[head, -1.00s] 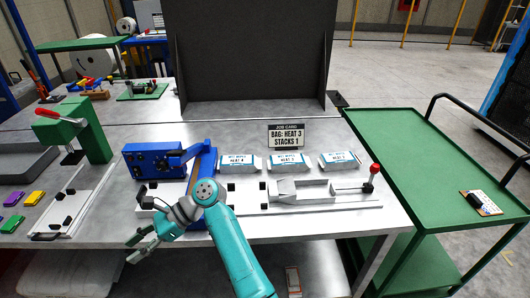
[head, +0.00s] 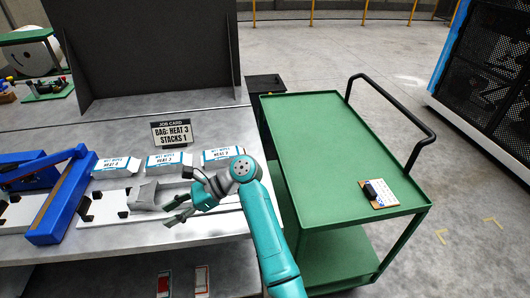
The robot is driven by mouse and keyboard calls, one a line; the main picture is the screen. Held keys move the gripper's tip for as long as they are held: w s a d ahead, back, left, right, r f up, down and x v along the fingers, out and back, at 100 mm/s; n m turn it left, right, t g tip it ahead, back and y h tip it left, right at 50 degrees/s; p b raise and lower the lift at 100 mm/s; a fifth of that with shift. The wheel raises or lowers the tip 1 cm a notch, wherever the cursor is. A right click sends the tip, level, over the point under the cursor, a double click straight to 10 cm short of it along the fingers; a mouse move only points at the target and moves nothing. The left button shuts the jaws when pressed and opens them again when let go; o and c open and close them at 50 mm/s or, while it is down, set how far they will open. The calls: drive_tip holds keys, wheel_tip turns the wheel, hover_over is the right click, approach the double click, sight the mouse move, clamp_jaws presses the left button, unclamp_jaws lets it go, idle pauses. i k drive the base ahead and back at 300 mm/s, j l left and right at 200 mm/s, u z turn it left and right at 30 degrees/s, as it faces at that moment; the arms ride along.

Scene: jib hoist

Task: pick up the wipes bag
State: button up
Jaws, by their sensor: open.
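Three white and blue wet wipes bags lie in a row on the metal bench. The middle bag (head: 169,162) seems to read HEAT 3. The left bag (head: 115,167) seems to read HEAT 4, and the right bag (head: 222,155) has a number too small to read surely. The job card (head: 171,133) behind them reads BAG: HEAT 3, STACKS 1. My gripper (head: 168,212) is open and empty, in front of the bags and apart from them, over the bench fixture. My arm hides part of the fixture.
A grey metal tray fixture (head: 146,197) lies before the bags. A blue sealer (head: 60,205) stands at left and a dark panel (head: 150,50) behind. A green cart (head: 325,150) stands right of the bench, mostly clear, with a small clipboard (head: 380,193) on it.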

sight(213, 159)
drive_tip(key=i+l+z, duration=0.15)
drive_tip(key=l, duration=0.15)
drive_tip(key=i+l+z, duration=0.15)
drive_tip(key=l, duration=0.15)
drive_tip(key=i+j, duration=0.1)
drive_tip(key=i, duration=0.25)
drive_tip(key=i+j+u, duration=0.15)
drive_tip(key=i, duration=0.15)
